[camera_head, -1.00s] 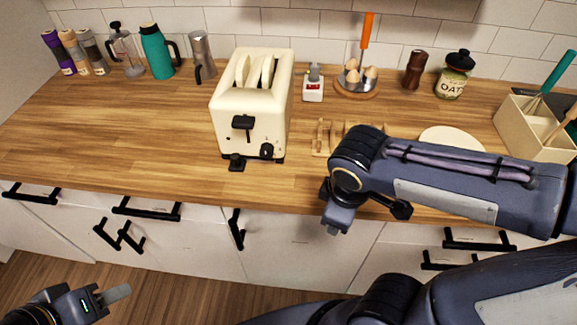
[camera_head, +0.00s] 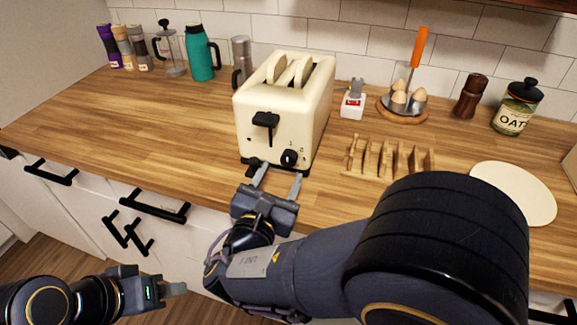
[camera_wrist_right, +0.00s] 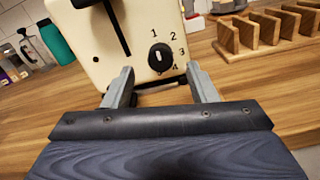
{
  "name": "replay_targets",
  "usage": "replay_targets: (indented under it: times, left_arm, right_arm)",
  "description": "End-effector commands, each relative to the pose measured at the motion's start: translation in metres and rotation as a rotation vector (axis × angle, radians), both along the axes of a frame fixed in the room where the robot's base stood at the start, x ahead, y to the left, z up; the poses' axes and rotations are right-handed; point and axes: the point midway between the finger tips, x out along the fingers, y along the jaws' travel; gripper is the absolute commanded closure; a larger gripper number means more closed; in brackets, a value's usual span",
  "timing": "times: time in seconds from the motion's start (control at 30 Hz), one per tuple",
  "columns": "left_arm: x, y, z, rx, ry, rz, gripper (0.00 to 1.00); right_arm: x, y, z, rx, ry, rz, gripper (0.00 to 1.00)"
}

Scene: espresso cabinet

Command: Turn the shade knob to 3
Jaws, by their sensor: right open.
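The cream toaster (camera_head: 283,105) stands on the counter with its front towards me. Its black shade knob (camera_head: 289,157) is low on the front, right of the lever slot. In the right wrist view the knob (camera_wrist_right: 160,57) has the numbers 1 to 4 around its right side; I cannot tell which its mark points at. My right gripper (camera_head: 278,178) is open just in front of the toaster; in the wrist view its fingers (camera_wrist_right: 159,80) are spread either side of and short of the knob, not visibly touching it. My left gripper (camera_head: 172,289) is low, away from the counter.
The black toaster lever (camera_head: 265,120) is up and left of the knob. A wooden rack (camera_head: 390,160) stands right of the toaster, with a cream plate (camera_head: 515,192) beyond it.

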Motion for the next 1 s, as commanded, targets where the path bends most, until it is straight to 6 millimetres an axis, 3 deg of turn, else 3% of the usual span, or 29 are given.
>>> replay_targets:
  times: [0.23, 0.6, 0.93, 1.0]
  left_arm:
    - [0.000, 0.000, 0.002, 0.000, 0.000, 0.000, 0.64]
    - [0.000, 0.000, 0.002, 0.000, 0.000, 0.000, 0.64]
    - [0.000, 0.000, 0.002, 0.000, 0.000, 0.000, 0.64]
    - [0.000, 0.000, 0.001, 0.000, 0.000, 0.000, 0.64]
  right_arm:
    - [0.031, -0.011, 0.000, 0.002, 0.001, -0.003, 0.48]
    - [0.037, -0.013, 0.000, 0.003, 0.002, -0.002, 0.49]
    - [0.037, -0.013, 0.000, 0.003, 0.002, -0.002, 0.92]
    - [0.037, -0.013, -0.001, 0.004, 0.001, -0.002, 0.93]
